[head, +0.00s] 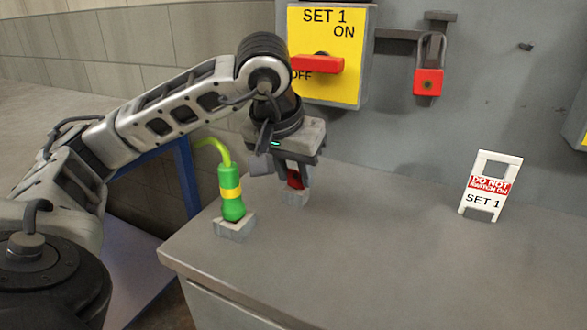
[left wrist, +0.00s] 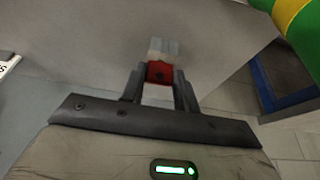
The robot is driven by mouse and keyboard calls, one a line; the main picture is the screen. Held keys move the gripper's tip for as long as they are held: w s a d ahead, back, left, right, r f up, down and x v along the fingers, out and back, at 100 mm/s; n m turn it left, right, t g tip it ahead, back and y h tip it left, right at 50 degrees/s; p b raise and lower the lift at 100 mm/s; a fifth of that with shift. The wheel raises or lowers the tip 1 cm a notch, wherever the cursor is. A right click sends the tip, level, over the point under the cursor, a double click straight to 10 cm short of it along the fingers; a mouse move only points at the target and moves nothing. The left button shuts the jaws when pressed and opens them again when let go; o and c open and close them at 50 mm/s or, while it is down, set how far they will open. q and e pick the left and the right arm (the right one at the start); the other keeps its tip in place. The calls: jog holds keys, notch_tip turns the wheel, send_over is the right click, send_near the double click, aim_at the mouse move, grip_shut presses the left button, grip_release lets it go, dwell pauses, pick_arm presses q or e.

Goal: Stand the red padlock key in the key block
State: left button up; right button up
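The red padlock key (head: 295,179) is between the fingers of my left gripper (head: 294,184), which points down at the back left of the grey top. In the left wrist view the key's red head (left wrist: 160,72) sits between the two fingertips. The small pale key block (head: 296,198) is directly below the key; it also shows just beyond the fingertips in the left wrist view (left wrist: 164,48). I cannot tell whether the key's lower end is in the block or just above it. The red padlock (head: 429,82) hangs on the cabinet hasp. My right gripper is not in view.
A green bottle with a yellow band and bent spout (head: 231,194) stands in a grey holder (head: 234,227), close left of my gripper. A SET 1 tag (head: 490,186) stands at right. The yellow switch panel (head: 350,80) is behind. The grey top (head: 390,260) is clear in front.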

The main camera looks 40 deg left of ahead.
pick_arm(q)
jog(key=o, duration=0.4)
jog(key=shift+o, duration=0.2)
jog(key=shift+r, duration=0.15)
jog(key=p+v, duration=0.7)
jog(key=v, duration=0.8)
jog(key=shift+s+r, duration=0.25)
jog(key=shift+r, duration=0.05)
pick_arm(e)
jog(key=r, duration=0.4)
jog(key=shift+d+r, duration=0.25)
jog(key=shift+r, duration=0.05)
